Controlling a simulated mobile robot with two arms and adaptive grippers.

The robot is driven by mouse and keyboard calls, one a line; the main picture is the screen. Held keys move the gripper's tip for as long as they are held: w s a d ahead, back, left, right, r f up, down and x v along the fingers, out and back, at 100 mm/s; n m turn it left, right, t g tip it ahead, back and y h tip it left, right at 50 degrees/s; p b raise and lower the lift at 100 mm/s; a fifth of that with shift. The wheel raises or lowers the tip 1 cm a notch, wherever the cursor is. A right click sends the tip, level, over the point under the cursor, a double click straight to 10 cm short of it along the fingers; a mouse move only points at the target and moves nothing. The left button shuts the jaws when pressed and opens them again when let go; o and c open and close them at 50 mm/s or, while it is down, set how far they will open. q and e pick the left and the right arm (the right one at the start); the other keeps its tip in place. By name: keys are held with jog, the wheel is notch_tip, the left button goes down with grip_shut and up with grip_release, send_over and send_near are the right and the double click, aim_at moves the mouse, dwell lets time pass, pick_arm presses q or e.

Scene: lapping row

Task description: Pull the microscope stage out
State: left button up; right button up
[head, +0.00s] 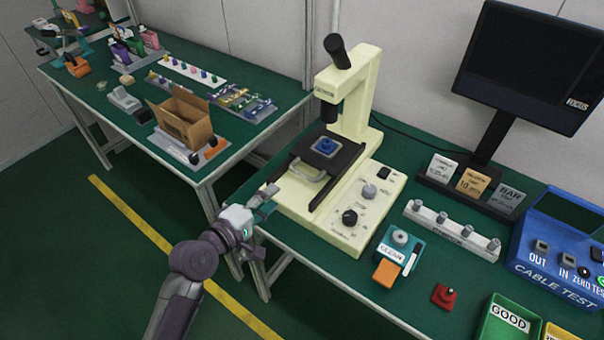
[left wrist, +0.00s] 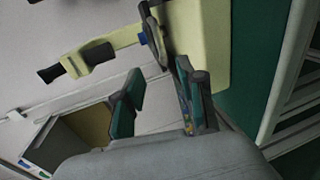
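The cream microscope (head: 352,95) stands on the green bench, its dark eyepiece pointing up. Its black stage (head: 340,160) carries a small blue piece (head: 326,146) on a pale plate. A pale handle (head: 309,171) is at the stage's front, between dark rails. My left gripper (head: 267,201) is at the bench's front edge, left of the microscope base and short of the handle. Its teal-padded fingers stand apart in the left wrist view (left wrist: 158,105), with nothing held between them. The cream microscope base (left wrist: 205,40) lies beyond them there. My right gripper is not in view.
Right of the microscope are a teal block (head: 397,250), a grey rack (head: 452,230), a red button block (head: 445,296) and a blue cable tester (head: 555,255). A monitor (head: 530,65) stands behind. A cardboard box (head: 184,118) sits on the left bench. Floor in front is clear.

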aim_at(302, 173)
pick_arm(q)
jog(key=x, duration=1.3)
jog(key=shift+s, duration=0.1)
grip_shut()
